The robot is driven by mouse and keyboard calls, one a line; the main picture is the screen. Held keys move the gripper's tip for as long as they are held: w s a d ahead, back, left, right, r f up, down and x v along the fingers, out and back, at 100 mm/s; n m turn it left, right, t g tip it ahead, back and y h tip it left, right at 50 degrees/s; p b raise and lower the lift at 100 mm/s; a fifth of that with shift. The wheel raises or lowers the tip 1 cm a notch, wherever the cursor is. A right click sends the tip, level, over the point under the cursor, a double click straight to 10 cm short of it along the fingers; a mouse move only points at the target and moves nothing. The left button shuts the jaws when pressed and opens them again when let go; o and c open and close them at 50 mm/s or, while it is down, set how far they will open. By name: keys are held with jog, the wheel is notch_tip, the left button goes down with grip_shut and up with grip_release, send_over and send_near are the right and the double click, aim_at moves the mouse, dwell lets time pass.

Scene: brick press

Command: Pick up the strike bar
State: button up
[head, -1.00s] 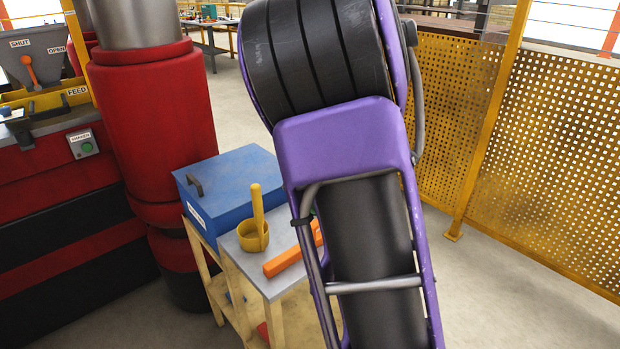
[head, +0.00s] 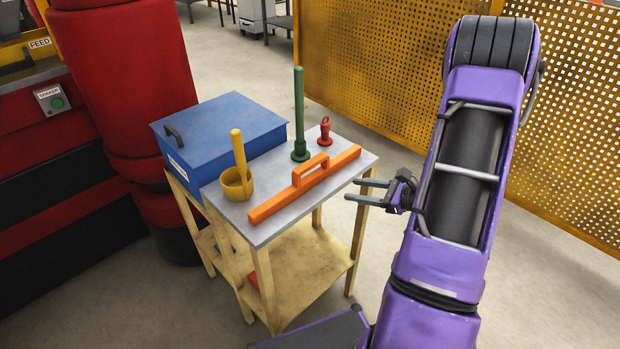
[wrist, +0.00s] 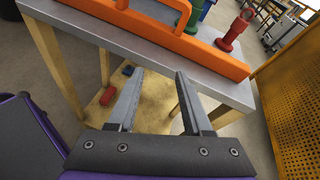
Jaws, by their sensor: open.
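The strike bar, an orange bar with a raised loop handle (head: 310,169), lies along the front right side of the grey tabletop (head: 265,228). In the wrist view the orange bar (wrist: 165,36) crosses the top of the picture near the table edge. My gripper (head: 350,197) is open and empty, just off the right edge of the table, pointing toward it and apart from the bar. In the wrist view its two fingers (wrist: 160,75) have nothing between them, and the table edge lies ahead of them.
A yellow ladle-like cup (head: 237,184), a green upright rod on a round base (head: 300,115), a small red piece (head: 325,132) and a blue box (head: 215,130) share the tabletop. A red machine column (head: 130,80) stands left. A yellow mesh fence (head: 370,70) stands behind.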

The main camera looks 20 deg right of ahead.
aim_at(317, 157)
jog(key=w+a+m+t, duration=0.1)
jog(key=w, duration=0.1)
jog(key=w+a+r+m+t, duration=0.1)
jog(key=w+m+t, duration=0.1)
jog(key=w, duration=0.1)
jog(key=w+a+r+m+t+b, duration=0.1)
jog(key=w+t, duration=0.1)
jog(key=w, duration=0.1)
jog(key=shift+w+a+r+m+h, duration=0.1)
jog(key=shift+a+r+m+h, duration=0.15)
jog(key=shift+m+h, duration=0.15)
jog(key=x, duration=0.4)
jog(key=shift+a, duration=0.35)
jog(key=shift+w+a+b, duration=0.15)
jog(key=shift+w+b, duration=0.15)
jog(key=shift+w, duration=0.15)
grip_shut()
dwell(0.7)
